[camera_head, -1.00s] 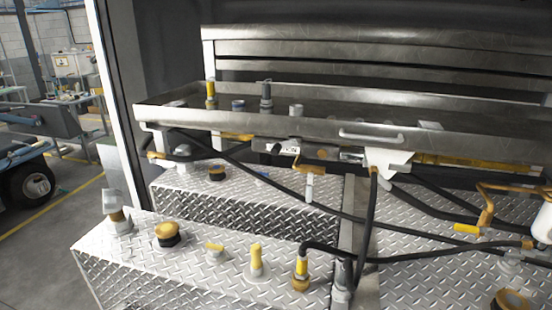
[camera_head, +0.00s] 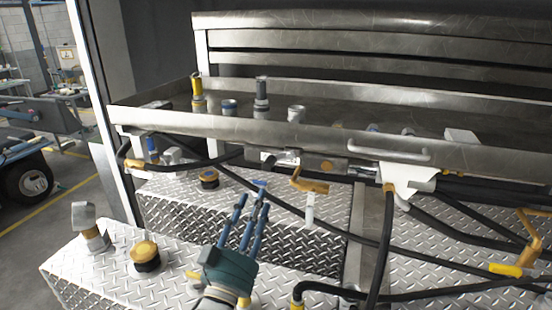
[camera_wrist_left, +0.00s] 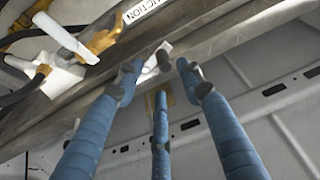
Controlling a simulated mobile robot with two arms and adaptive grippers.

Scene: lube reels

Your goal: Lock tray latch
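The shallow metal tray (camera_head: 340,140) sits above the tread-plate boxes, with a bar handle (camera_head: 403,153) on its front wall. A small grey latch-like fitting (camera_head: 272,157) is under the tray's front edge; I cannot tell whether it is locked. My left gripper (camera_head: 252,198) is in front of and below the tray, its blue fingers pointing up at it. In the left wrist view my left gripper (camera_wrist_left: 160,80) has its three fingers spread and nothing between them. A small metal fitting with a dark knob (camera_wrist_left: 163,60) shows just beyond the fingertips. My right gripper is not visible.
Black hoses (camera_head: 388,230) cross below the tray. A yellow-handled valve (camera_head: 308,185) hangs close to the right of my left fingers. Capped fittings (camera_head: 146,255) stand on the near tread-plate box. Bottles and caps (camera_head: 262,92) stand in the tray.

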